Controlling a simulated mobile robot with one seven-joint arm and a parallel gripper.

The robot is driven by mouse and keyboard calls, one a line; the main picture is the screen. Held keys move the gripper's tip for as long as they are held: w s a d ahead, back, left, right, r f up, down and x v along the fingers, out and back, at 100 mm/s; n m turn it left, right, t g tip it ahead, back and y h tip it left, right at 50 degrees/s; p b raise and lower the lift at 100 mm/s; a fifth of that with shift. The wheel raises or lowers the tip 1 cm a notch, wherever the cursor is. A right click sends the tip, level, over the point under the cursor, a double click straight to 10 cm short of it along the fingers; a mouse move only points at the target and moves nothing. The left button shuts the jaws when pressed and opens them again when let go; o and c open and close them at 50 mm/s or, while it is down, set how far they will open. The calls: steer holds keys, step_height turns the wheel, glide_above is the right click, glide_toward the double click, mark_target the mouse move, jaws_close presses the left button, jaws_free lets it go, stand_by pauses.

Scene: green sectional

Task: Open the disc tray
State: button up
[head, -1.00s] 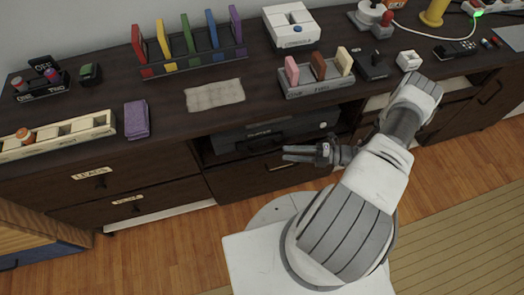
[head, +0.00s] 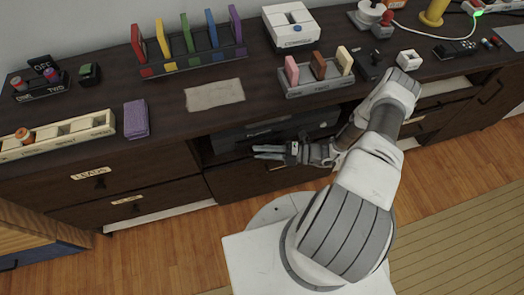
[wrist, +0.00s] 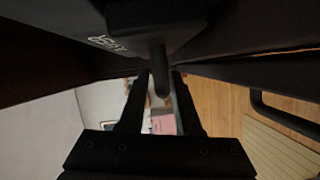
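A dark grey player (head: 235,139) sits in the open shelf under the countertop, with a small pale label on its front. My gripper (head: 260,152) is at the shelf opening, in front of the player, fingers pointing left. In the wrist view the dark underside of a labelled box (wrist: 120,18) fills the top. A dark rounded peg-like handle (wrist: 158,65) sticks out from it, between the tips of my gripper (wrist: 161,78). The two fingers stand apart, one each side of it. I cannot tell whether they touch it.
Below the shelf is a drawer with a handle (head: 277,167). Two labelled drawers (head: 100,180) are at the left. The countertop above holds a rack of coloured pieces (head: 195,62), a cloth (head: 214,95) and a grey holder (head: 318,88).

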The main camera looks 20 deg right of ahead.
jaws_close()
stand_by(1.2)
